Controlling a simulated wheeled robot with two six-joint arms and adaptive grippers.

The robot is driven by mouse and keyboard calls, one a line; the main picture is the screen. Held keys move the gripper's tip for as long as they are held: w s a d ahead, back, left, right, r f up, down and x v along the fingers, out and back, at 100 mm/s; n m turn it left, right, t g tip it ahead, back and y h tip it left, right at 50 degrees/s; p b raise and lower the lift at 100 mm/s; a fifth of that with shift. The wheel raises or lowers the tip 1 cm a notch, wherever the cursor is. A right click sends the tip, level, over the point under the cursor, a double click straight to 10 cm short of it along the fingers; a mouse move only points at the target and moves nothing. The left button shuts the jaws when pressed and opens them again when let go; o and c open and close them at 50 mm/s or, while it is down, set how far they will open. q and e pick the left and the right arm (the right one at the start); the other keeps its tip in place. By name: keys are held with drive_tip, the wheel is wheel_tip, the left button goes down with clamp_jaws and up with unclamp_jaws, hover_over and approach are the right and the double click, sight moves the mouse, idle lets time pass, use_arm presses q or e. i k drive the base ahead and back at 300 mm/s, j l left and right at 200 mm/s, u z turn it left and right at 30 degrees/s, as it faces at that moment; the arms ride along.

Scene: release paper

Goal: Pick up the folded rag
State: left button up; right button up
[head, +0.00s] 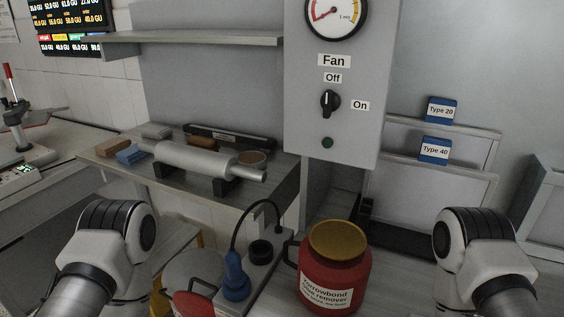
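A small blue folded piece (130,154), which looks like the folded rag, lies at the left end of the grey bench shelf. A brown block-like item (115,145) lies just left of it, and a flat grey item (157,132) lies behind. At this size I cannot be sure which of these is cloth. My left and right arms show only as white and black joints at the lower left and lower right. Neither gripper's fingers are in the picture.
A grey metal cylinder (195,160) rests on dark supports right of the blue piece. A red jar with a gold lid (338,240) stands between my arms. A blue-handled corded tool (236,277) stands left of it. The fan control box (335,130) hangs above.

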sight(130, 155)
drive_tip(key=k+j+z, duration=0.1)
drive_tip(key=k+j, duration=0.2)
drive_tip(key=k+j+z, duration=0.15)
drive_tip(key=k+j, duration=0.15)
drive_tip(key=j, duration=0.2)
drive_tip(key=j+z, duration=0.2)
drive_tip(key=j, duration=0.2)
drive_tip(key=k+j+z, duration=0.2)
drive_tip(key=j, duration=0.2)
drive_tip(key=j+z, duration=0.2)
drive_tip(key=j, duration=0.25)
drive_tip(key=k+j+z, duration=0.2)
drive_tip(key=j, duration=0.2)
drive_tip(key=j+z, duration=0.2)
drive_tip(key=j, duration=0.15)
drive_tip(key=i+j+z, duration=0.2)
drive_tip(key=j+z, duration=0.3)
drive_tip(key=j, duration=0.8)
drive_tip(key=j+z, duration=0.5)
drive_tip(key=j, duration=0.75)
drive_tip(key=k+l, duration=0.15)
drive_tip(key=u, duration=1.45)
drive_tip(key=z, duration=2.2)
drive_tip(key=k, duration=0.05)
